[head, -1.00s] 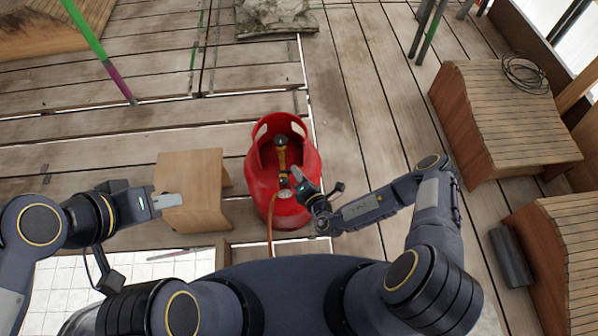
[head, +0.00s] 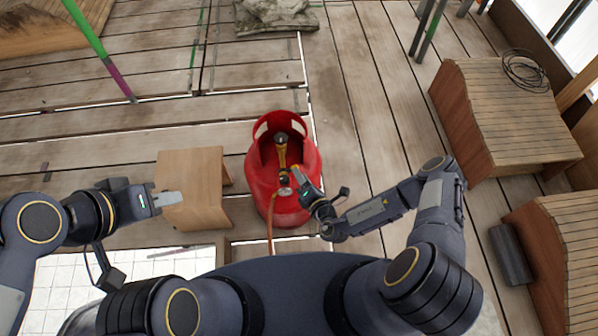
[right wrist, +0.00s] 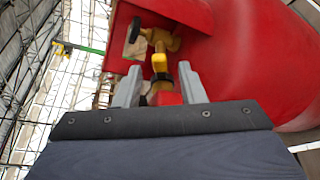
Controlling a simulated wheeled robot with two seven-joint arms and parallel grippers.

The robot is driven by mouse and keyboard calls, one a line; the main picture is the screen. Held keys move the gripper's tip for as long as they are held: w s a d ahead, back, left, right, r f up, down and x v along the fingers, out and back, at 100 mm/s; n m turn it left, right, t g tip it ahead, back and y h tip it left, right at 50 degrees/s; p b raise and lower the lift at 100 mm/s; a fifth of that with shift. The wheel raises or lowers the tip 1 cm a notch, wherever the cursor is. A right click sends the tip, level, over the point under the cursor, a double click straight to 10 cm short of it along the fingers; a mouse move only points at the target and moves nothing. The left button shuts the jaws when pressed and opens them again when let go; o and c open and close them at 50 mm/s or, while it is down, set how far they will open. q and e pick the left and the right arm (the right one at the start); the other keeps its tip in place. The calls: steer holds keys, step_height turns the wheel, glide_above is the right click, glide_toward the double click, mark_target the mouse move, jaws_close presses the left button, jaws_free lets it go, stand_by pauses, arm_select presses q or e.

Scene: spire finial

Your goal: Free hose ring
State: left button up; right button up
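A red gas cylinder (head: 305,163) with an open collar stands on the planks in the middle of the head view. A brass valve (head: 281,155) sits in the collar, with a dark fitting (head: 284,181) at its near end. An orange hose (head: 269,228) hangs from there toward me. My right gripper (head: 297,178) is at the cylinder's right front, close to the fitting. In the right wrist view its fingers are apart, one on each side of the yellow fitting (right wrist: 159,64) and a red piece (right wrist: 168,98). I cannot make out a separate ring. My left gripper (head: 168,199) is left of the cylinder; its finger gap is unclear.
A small wooden stool (head: 186,172) stands left of the cylinder, beside my left gripper. Wooden benches (head: 500,115) stand on the right, one with a coiled cable (head: 525,72). A stone-like lump (head: 275,16) lies at the back.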

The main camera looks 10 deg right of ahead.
steer(key=v, duration=0.5)
steer(key=shift+s, duration=0.15)
steer(key=w+d+r+n+y+p, duration=0.1)
steer(key=w+r+n+y, duration=0.1)
steer(key=r+n+y, duration=0.4)
steer(key=w+d+r+n+y+p, duration=0.1)
steer(key=w+r+n, duration=0.15)
steer(key=r, duration=0.65)
steer(key=s+a+r+n+g+y+p, duration=0.1)
steer(key=s+r+n+g+y, duration=0.2)
steer(key=r+n+g, duration=0.35)
steer(key=s+r+n+g+y, duration=0.2)
steer(key=r+n+g, duration=0.2)
steer(key=r+n, duration=0.6)
steer(key=s+d+r+n+g+h+p, duration=0.1)
steer(key=s+d+r+n+g+h, duration=0.15)
steer(key=s+r+n, duration=0.3)
steer(key=s+d+r+n+g+h+p, duration=0.1)
steer(key=s+r+n+g+h, duration=0.1)
steer(key=s+r+n+h, duration=0.35)
steer(key=s+d+r+n+t+h+p, duration=0.2)
steer(key=s+d+r+n+t+h, duration=0.1)
steer(key=s+d+n+t+h, duration=0.2)
steer(key=s+d+n+t, duration=0.1)
steer(key=d+n, duration=0.1)
steer(key=d, duration=0.1)
steer(key=shift+d+h, duration=0.3)
